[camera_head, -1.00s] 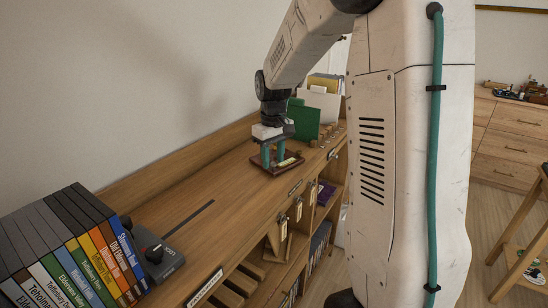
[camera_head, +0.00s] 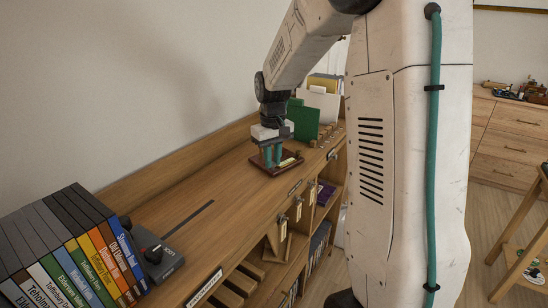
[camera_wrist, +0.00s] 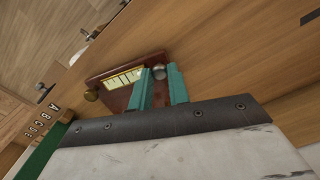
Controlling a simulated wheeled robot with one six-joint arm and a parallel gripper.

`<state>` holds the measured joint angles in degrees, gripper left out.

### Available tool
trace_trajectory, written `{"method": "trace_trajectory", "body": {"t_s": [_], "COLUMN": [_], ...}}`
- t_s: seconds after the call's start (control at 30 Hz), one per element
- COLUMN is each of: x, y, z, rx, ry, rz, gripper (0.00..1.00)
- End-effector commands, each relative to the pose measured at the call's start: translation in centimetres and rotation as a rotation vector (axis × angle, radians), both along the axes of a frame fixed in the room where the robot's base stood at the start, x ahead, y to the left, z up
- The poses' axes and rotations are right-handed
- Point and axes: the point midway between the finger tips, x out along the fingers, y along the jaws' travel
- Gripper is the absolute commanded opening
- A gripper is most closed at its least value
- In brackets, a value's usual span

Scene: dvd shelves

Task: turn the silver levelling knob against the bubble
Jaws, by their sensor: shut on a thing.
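The levelling stand is a dark red-brown plate (camera_wrist: 118,68) with a yellow-green bubble vial (camera_wrist: 124,79) along it. In the head view the plate (camera_head: 262,167) lies on the wooden shelf top below my gripper. The silver knob (camera_wrist: 159,73) is at one corner of the plate, between my teal fingertips. A brass knob (camera_wrist: 91,96) is at another corner, apart from the fingers. My gripper (camera_head: 272,163) points down and is shut on the silver knob; its fingertips also show in the wrist view (camera_wrist: 160,69). The bubble's place in the vial is too small to tell.
A green upright board (camera_head: 303,122) and a white file holder (camera_head: 322,105) stand behind the plate.

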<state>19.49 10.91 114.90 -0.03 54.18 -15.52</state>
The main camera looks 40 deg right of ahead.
Motion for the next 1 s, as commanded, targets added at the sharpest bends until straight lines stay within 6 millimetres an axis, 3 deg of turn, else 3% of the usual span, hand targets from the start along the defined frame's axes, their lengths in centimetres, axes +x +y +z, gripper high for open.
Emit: {"method": "trace_trajectory", "body": {"t_s": [0.6, 1.0], "x": [-0.02, -0.02], "y": [-0.05, -0.05], "z": [0.05, 0.05], "rx": [0.001, 0.001], "ry": [0.000, 0.000], "rz": [-0.449, -0.562], "gripper": [0.00, 0.00]}}
